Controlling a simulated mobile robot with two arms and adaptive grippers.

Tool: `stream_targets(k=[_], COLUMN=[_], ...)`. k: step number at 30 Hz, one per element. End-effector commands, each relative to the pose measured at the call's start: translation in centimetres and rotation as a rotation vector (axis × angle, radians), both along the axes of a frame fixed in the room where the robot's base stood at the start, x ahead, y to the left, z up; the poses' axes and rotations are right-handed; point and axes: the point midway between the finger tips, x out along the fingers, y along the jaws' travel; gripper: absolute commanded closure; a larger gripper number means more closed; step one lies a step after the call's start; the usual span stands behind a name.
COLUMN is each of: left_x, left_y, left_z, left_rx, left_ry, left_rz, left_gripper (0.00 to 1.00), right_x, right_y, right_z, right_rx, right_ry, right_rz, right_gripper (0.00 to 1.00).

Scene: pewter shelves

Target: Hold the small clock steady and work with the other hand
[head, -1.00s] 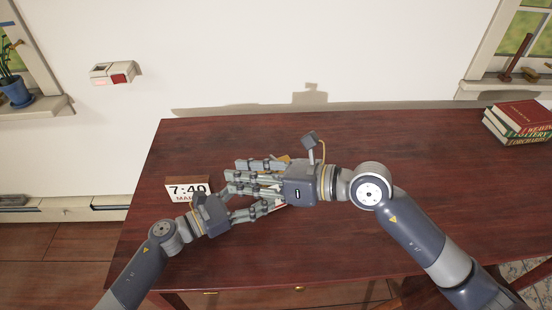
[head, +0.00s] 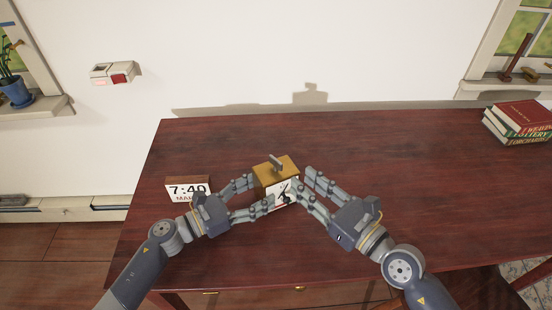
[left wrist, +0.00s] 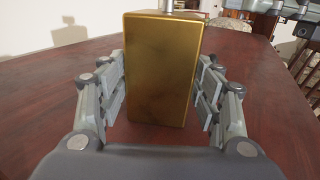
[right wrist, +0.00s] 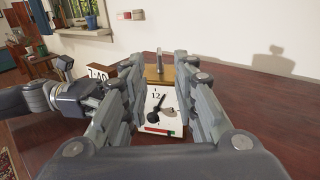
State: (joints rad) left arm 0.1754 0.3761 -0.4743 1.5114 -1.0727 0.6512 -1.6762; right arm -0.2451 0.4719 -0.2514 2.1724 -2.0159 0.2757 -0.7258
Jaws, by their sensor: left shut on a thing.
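The small clock (head: 270,174) is a gold box with a white face, black hands and a metal stem on top. It stands on the dark red table between my grippers. My left gripper (head: 259,191) is shut on it from the left. In the left wrist view the gold body (left wrist: 157,65) sits between the fingers. My right gripper (head: 304,181) is open on the face side. In the right wrist view the white face (right wrist: 160,101) shows between its spread fingers, with a dark round part low on it and a red and green strip at the bottom.
A calendar clock (head: 187,186) reading 7:40 stands just left of my left gripper. Several stacked books (head: 520,121) lie at the table's right back. The table (head: 420,175) is clear behind and right of the clock.

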Motion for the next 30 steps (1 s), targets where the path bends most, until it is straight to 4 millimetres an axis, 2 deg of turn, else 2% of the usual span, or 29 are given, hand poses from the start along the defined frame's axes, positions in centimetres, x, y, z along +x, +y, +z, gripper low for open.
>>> stream_targets(k=[9,15,21,29,30], left_x=[0.0,0.0,0.0,0.0,0.0], left_y=[0.0,0.0,0.0,0.0,0.0], left_z=[0.0,0.0,0.0,0.0,0.0], left_rx=[0.0,0.0,0.0,0.0,0.0], left_ry=[-0.001,-0.001,-0.001,-0.001,-0.001], left_rz=[0.0,0.0,0.001,0.001,0.001], left_gripper=[0.71,0.71,0.71,0.71,0.71], right_x=[5.1,7.4,8.3,8.3,8.3], right_y=[3.9,5.7,6.5,6.5,6.5], right_z=[0.2,0.1,0.1,0.1,0.1], right_rx=[0.006,0.004,0.002,0.002,0.002], right_ry=[-0.001,0.001,0.001,0.002,0.002], right_rz=[0.001,0.003,0.004,0.004,0.004], right_gripper=[0.73,0.73,0.73,0.73,0.82])
